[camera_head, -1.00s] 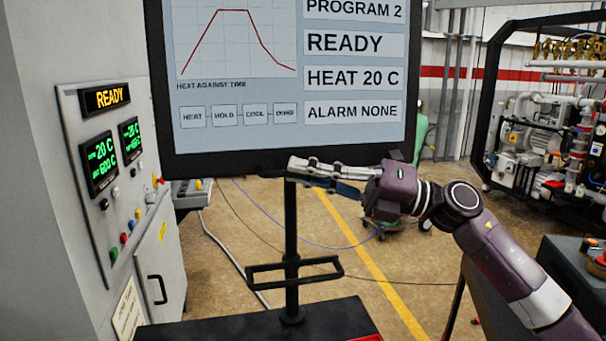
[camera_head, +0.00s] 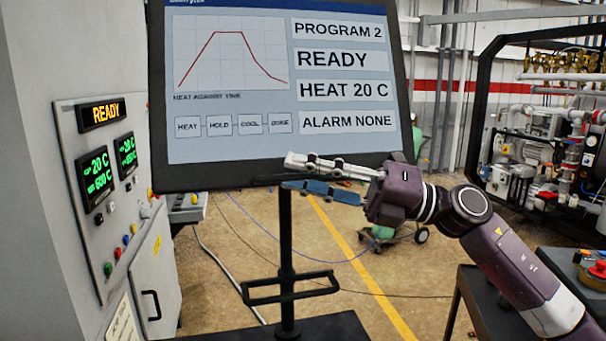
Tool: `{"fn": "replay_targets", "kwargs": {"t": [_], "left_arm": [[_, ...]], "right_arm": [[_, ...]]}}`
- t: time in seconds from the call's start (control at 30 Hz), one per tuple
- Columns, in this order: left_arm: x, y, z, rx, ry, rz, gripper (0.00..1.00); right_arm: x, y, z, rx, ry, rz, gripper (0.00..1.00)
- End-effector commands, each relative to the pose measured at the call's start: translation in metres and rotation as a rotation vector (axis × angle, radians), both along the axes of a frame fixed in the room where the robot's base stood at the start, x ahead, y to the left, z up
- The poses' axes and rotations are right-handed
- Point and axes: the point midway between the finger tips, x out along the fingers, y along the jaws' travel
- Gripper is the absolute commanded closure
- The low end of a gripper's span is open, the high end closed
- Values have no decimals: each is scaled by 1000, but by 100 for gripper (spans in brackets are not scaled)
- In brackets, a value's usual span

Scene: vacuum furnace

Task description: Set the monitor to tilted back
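The monitor (camera_head: 230,152) is a large dark-framed screen in the upper middle of the head view. Its screen shows a heat graph, READY and ALARM NONE. Its sides draw together toward the top, so it leans back. The top edge is mostly cut off. It is above a black post (camera_head: 286,235) with a crossbar. My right gripper (camera_head: 310,178) reaches in from the right at the monitor's lower edge. One finger lies in front of the bezel, the other below it, and the edge appears held between them. The exact contact is hidden. My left gripper is not in view.
A furnace control panel (camera_head: 115,200) with green displays and buttons stands at the left. A pump rack (camera_head: 545,140) stands at the back right. A dark unit with a red button (camera_head: 597,270) is at the lower right. Cables cross the open floor.

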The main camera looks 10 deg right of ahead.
Motion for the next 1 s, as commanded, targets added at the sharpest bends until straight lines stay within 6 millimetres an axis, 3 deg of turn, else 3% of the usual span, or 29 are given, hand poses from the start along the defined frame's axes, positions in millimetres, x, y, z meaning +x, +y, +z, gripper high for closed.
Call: {"fn": "replay_targets", "kwargs": {"t": [0.17,0.5,0.7,1.0], "left_arm": [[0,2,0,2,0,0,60],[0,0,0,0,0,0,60],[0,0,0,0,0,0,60],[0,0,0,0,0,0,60]], "right_arm": [[-2,-10,-4,-2,3,-4,74],[-24,-74,-19,-2,5,-5,74],[-35,-101,-24,-1,2,-3,74],[-39,-111,-25,0,-2,0,74]]}}
